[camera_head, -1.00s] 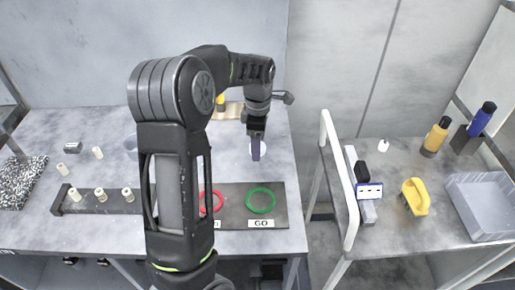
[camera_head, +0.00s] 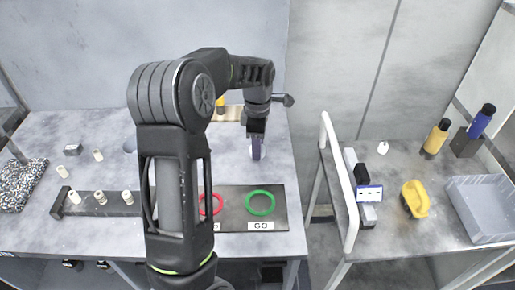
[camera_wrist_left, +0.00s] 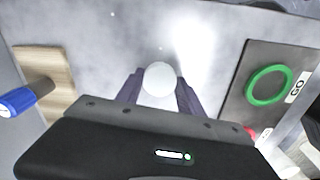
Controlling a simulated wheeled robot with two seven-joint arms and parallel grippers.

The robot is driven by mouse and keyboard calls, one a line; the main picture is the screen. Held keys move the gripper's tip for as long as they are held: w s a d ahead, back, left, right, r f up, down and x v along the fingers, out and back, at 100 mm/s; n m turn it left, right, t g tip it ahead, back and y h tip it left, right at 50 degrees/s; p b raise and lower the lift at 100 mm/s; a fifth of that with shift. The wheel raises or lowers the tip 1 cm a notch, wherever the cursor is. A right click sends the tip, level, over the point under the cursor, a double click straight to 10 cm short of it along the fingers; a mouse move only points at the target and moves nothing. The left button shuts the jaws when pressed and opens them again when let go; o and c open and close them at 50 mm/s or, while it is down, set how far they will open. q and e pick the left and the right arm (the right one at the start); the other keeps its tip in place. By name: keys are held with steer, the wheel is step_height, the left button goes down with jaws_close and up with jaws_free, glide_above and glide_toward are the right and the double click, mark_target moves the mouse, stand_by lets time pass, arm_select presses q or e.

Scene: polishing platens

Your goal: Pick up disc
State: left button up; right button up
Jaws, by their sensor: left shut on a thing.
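A pale round disc (camera_wrist_left: 159,79) is between the two fingers of my left gripper in the left wrist view. My left gripper (camera_head: 256,150) is shut on it, with the fingers on either side of its rim. In the head view the gripper points down over the back right part of the grey table (camera_head: 279,165), and the fingers hide most of the disc. I cannot tell how far the disc is above the table. My right gripper is not in view.
A dark board in front of the gripper has a green ring (camera_head: 260,203) and a red ring (camera_head: 211,204). A cart with a white rail (camera_head: 337,180) stands to the right.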

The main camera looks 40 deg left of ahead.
arm_select(q)
step_height(320, 180, up, 10)
steer(key=b, duration=0.1)
stand_by(0.4)
stand_by(0.8)
